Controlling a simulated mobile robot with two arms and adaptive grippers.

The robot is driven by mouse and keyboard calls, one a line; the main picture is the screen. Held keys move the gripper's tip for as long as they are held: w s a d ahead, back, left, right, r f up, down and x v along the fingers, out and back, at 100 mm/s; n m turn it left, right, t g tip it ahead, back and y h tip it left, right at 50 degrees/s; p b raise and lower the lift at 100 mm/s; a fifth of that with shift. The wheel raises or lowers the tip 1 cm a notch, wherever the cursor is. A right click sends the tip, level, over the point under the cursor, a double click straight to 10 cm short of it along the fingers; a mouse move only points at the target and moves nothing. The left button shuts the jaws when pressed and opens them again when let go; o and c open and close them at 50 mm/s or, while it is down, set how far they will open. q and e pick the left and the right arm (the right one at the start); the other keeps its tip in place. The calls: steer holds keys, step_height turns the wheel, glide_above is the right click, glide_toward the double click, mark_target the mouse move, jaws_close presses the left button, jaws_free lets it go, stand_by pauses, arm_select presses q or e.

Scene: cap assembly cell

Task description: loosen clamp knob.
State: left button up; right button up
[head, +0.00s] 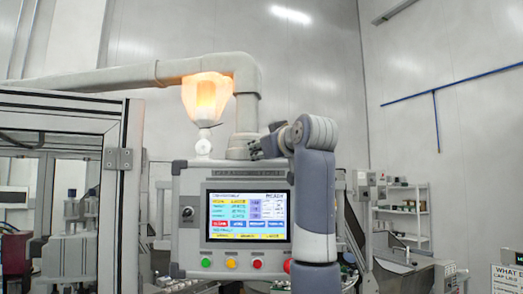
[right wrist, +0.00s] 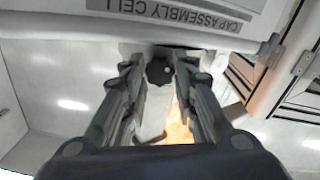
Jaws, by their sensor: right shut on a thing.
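The clamp knob (right wrist: 160,70) is a black, lobed knob between the fingertips of my right gripper (right wrist: 159,64) in the right wrist view. The fingers are shut on its two sides. In the head view my right gripper (head: 267,146) is at the top of the control panel, beside the foot of the thick grey support arm (head: 247,100). I cannot make out the knob apart from the dark fingers there. My left gripper is not in view.
The control panel (head: 190,250) has a lit screen (head: 248,213) and coloured buttons below it. A glowing orange lamp (head: 206,97) stands close to the left of the support arm. A framed machine enclosure (head: 122,159) is at the left. Shelves (head: 400,215) stand behind at the right.

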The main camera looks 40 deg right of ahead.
steer(key=shift+w+f+n, duration=0.1)
steer(key=shift+f+n, duration=0.15)
steer(key=shift+n, duration=0.35)
steer(key=o, duration=0.8)
steer(key=shift+c, duration=0.2)
steer(key=o, duration=0.3)
steer(key=shift+r, duration=0.1)
